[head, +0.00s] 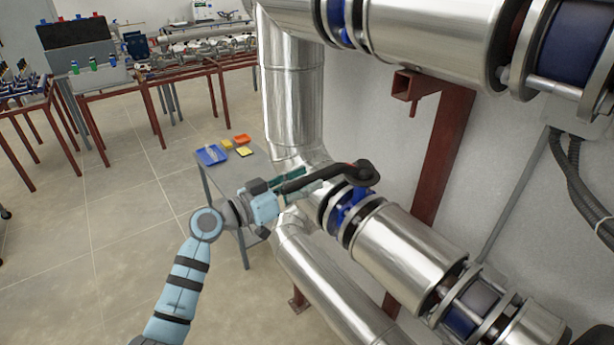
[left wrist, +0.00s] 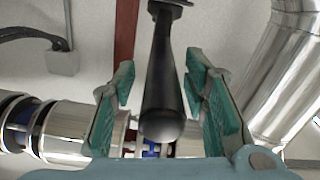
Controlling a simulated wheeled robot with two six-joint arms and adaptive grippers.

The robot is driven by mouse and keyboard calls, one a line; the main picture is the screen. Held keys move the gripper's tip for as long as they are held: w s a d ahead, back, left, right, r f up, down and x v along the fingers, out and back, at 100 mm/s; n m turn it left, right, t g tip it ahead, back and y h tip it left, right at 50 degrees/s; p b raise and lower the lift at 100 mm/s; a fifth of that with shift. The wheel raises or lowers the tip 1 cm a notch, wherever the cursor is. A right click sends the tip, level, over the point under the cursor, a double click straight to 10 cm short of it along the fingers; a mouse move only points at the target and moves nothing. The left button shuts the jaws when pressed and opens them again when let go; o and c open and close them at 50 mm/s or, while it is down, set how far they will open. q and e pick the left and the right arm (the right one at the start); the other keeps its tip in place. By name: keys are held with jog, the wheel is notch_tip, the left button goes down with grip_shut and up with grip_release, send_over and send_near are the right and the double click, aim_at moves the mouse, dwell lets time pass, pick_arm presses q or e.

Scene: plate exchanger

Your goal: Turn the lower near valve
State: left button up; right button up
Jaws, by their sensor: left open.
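The lower valve has a blue body (head: 350,208) between flanges on the lower silver pipe, with a black lever handle (head: 325,175) reaching left from its hub. My left gripper (head: 305,183) is at the lever's free end. In the left wrist view, the black handle (left wrist: 162,85) lies between the two teal finger pads of my left gripper (left wrist: 160,88), with a gap visible on each side. The gripper is open. Part of the blue valve body (left wrist: 150,150) shows behind the handle there. My right gripper is not in view.
A thick upper pipe (head: 430,35) runs overhead, and a vertical pipe (head: 292,100) stands behind the valve. A red-brown steel post (head: 445,150) stands by the wall. A small grey table (head: 215,180) holds coloured trays. Open floor (head: 90,240) lies to the left.

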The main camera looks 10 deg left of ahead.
pick_arm(q)
jog(key=shift+w+d, duration=0.3)
jog(key=shift+w, duration=0.1)
grip_shut()
jog(key=shift+w+f+y, duration=0.1)
jog(key=shift+y, duration=0.2)
